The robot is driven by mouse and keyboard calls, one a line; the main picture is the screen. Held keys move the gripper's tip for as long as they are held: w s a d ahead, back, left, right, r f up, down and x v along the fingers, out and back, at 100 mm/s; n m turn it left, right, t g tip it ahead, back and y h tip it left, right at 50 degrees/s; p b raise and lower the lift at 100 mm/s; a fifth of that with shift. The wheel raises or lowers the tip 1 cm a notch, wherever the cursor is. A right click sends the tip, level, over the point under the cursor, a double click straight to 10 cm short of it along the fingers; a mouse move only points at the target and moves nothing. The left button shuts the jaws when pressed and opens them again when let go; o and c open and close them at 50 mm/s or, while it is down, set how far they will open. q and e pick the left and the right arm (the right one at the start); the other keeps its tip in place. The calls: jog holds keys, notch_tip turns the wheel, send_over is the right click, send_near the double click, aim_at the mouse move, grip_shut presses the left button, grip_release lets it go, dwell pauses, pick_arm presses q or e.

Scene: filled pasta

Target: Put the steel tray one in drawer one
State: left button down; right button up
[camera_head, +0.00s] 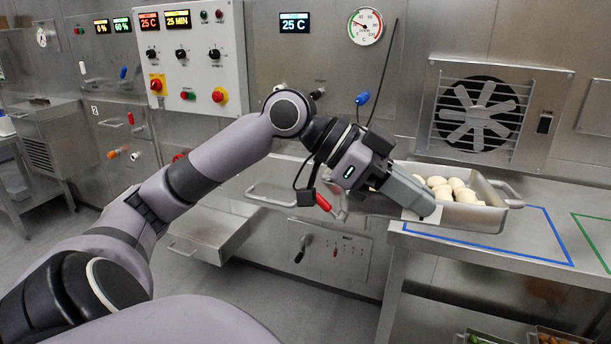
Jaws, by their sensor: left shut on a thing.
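The steel tray (490,212) holds several pale round pieces of filled pasta (454,187). It is at the left end of the steel table, by the blue outlined area, and its left part is hidden behind my gripper. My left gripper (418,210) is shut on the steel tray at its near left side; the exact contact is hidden. A steel drawer (212,236) stands out from the wall unit at the lower middle, left of the tray. I cannot read a number on it. My right gripper is not in view.
The steel table (440,262) has blue (545,236) and green (590,238) outlines, and its blue area is mostly bare. A fan (478,113) is on the wall behind. A control panel (190,50) is at the upper left. Crates (555,336) stand below the table.

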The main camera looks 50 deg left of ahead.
pick_arm(q)
jog(key=d+f+n+t+y, duration=0.2)
jog(key=f+n+y, duration=0.3)
jog(key=f, duration=0.9)
jog(key=d+f+n+t+y, duration=0.2)
jog(key=f+n+t+y, duration=0.1)
jog(key=f, duration=1)
jog(key=s+n+y, duration=0.1)
jog(key=n, duration=0.1)
jog(key=shift+d+f+n+y, duration=0.4)
